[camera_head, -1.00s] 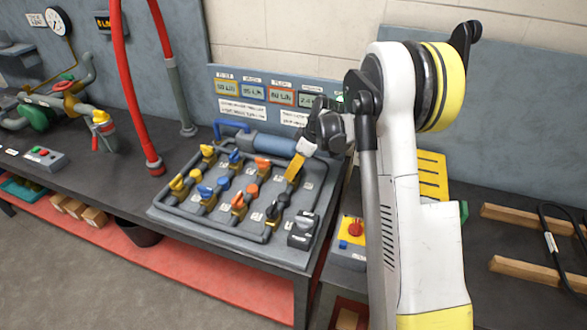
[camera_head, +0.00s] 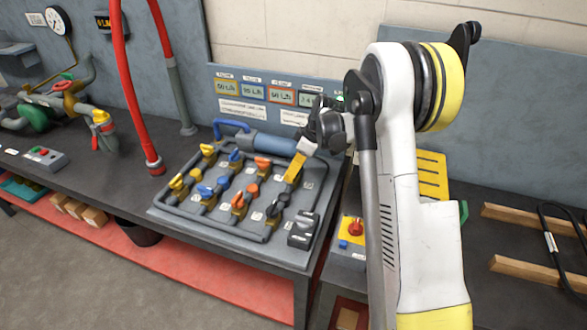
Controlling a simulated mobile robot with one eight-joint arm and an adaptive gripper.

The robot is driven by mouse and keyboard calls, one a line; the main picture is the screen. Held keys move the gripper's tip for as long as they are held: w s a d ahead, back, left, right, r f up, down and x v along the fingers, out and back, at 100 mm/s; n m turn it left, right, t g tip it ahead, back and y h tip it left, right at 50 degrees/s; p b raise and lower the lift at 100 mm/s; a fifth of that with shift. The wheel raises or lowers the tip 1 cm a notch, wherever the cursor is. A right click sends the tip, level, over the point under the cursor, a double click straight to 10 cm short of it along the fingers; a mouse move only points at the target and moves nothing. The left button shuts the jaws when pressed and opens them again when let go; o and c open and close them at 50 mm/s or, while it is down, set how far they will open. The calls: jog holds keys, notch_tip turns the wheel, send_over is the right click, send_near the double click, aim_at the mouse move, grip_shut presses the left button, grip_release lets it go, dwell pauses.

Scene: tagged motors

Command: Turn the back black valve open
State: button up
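A grey valve panel (camera_head: 168,209) carries rows of yellow, blue, orange and black valve handles. Two black valves show at its right side, a middle one (camera_head: 283,198) and a front one (camera_head: 272,210). The back black valve's place at the right end of the back row is covered by my gripper (camera_head: 291,177), so its handle and angle are hidden. My gripper reaches down there with a yellow finger part showing. Whether it touches or grips the valve, and how far its fingers are apart, I cannot tell.
Back orange valve (camera_head: 265,162) stands just left of my gripper. A blue-grey cylinder (camera_head: 272,144) lies behind the panel. A dark box (camera_head: 302,231) sits at the front right corner. A red knob box (camera_head: 354,230) stands to the right. Red hoses (camera_head: 133,90) rise at left.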

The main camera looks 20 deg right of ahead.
jog(key=v, duration=1.2)
jog(key=s+a+r+m+t+h, duration=0.1)
jog(key=s+a+r+m, duration=0.1)
jog(key=s+a+r, duration=0.4)
jog(key=s+a+r+m+t+h, duration=0.1)
jog(key=s+a+r+m, duration=0.25)
jog(key=s, duration=0.45)
jog(key=s+a+f+m+t, duration=0.1)
jog(key=s+a+m, duration=0.1)
jog(key=s, duration=0.5)
jog(key=s+a+f+m+t+h, duration=0.1)
jog(key=s+a+f+m, duration=0.1)
jog(key=s, duration=0.6)
jog(key=shift+a, duration=0.4)
